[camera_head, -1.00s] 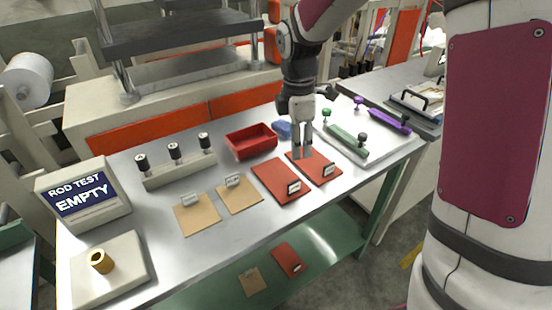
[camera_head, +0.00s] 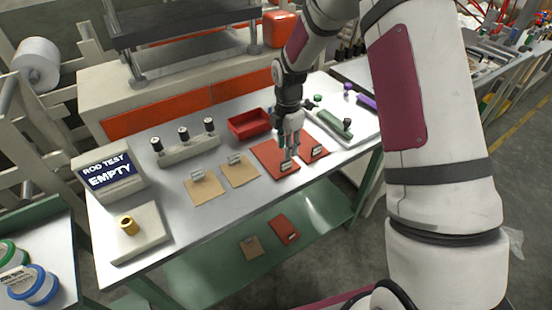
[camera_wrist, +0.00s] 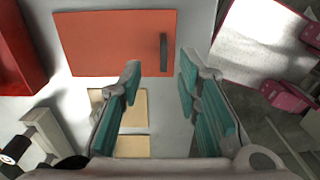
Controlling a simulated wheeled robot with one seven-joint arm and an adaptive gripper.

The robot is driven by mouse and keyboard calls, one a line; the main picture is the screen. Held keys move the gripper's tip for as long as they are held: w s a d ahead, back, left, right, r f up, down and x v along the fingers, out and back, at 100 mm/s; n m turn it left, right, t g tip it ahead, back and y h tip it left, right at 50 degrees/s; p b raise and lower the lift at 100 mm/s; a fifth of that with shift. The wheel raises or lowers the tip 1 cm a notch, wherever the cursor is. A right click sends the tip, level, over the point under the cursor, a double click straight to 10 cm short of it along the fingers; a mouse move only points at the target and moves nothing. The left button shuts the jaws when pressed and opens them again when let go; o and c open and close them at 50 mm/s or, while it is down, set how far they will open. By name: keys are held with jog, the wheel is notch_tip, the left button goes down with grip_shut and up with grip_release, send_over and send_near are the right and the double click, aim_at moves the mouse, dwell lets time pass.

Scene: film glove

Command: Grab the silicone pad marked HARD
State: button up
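Two red pads with small upright tags lie side by side on the metal table: the left red pad (camera_head: 268,153) and the right red pad (camera_head: 316,146). Two tan pads, a left one (camera_head: 203,190) and a right one (camera_head: 240,172), also carry tags. The tag lettering is too small to read, so I cannot tell which is HARD. My gripper (camera_head: 289,155) is over the left red pad's right side, near its tag. In the wrist view my gripper (camera_wrist: 163,75) is open and empty, with one red pad (camera_wrist: 110,40) and its dark tag (camera_wrist: 163,52) beyond the fingertips.
A red tray (camera_head: 250,125) stands behind the pads. A block with black knobs (camera_head: 188,150) and the ROD TEST sign (camera_head: 108,172) are at left. A white board (camera_head: 360,133) with green and purple tools is at right. More pads (camera_head: 285,229) lie on the green lower shelf.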

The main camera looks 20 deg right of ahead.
aim_at(286, 162)
jog(key=shift+f, duration=0.8)
jog(key=f, duration=0.1)
jog(key=f+p, duration=0.1)
jog(key=f, duration=0.2)
jog(key=shift+s+f, duration=0.15)
jog(key=shift+s, duration=0.15)
jog(key=shift+f+p, duration=0.3)
jog(key=shift+f, duration=0.2)
grip_shut()
jog(key=shift+w, duration=0.1)
